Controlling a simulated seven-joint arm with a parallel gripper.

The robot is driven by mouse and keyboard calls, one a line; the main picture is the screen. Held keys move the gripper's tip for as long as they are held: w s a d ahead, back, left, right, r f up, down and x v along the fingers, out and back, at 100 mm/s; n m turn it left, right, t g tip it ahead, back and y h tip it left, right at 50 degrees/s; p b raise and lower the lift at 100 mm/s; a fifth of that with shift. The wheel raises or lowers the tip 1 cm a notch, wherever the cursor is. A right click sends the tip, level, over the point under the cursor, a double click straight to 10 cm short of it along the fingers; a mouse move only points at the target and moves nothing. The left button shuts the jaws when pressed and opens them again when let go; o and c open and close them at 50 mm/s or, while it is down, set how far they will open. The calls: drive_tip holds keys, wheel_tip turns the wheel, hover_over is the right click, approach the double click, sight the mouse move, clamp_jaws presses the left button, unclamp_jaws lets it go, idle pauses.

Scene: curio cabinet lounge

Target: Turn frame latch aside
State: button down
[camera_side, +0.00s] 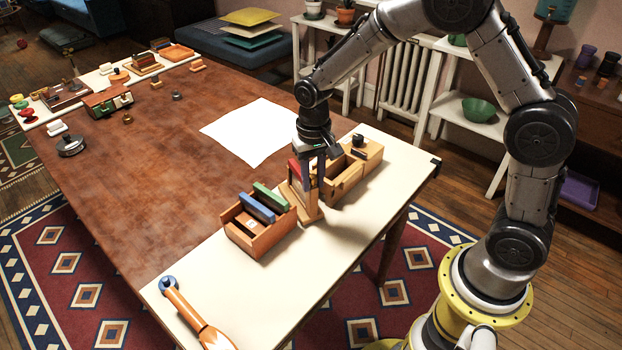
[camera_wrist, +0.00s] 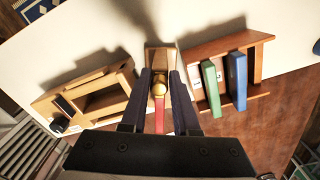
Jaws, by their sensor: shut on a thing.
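A light wooden frame (camera_side: 309,213) stands upright on the cream strip of the table. In the wrist view its wooden top (camera_wrist: 160,58) shows beyond my fingertips. A round brass latch knob (camera_wrist: 159,89) with a red strip (camera_wrist: 159,115) below it lies between my fingers. A red part (camera_side: 295,168) also shows beside my fingers in the side view. My gripper (camera_side: 313,186) points down at the frame; in the wrist view the gripper (camera_wrist: 160,82) is closed around the latch. The fingers hide much of the latch, and I cannot tell its exact angle.
An orange-brown rack (camera_side: 258,240) with a blue and a green block stands close on the left. A wooden box (camera_side: 345,180) with a black knob stands close on the right. A wooden-handled tool (camera_side: 190,315) lies at the front. White paper (camera_side: 245,130) lies behind on bare tabletop.

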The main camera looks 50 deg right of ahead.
sight(314, 176)
drive_tip(key=m, duration=0.6)
drive_tip(key=shift+d, duration=0.15)
drive_tip(key=m, duration=0.3)
drive_tip(key=shift+f+m, duration=0.15)
drive_tip(key=shift+m, duration=0.25)
drive_tip(key=m, duration=0.3)
drive_tip(key=shift+s, duration=0.2)
drive_tip(key=c, duration=0.6)
unclamp_jaws()
drive_tip(key=shift+w, duration=0.1)
drive_tip(key=shift+r, duration=0.65)
wheel_tip(314, 176, up, 13)
drive_tip(key=shift+f, duration=0.2)
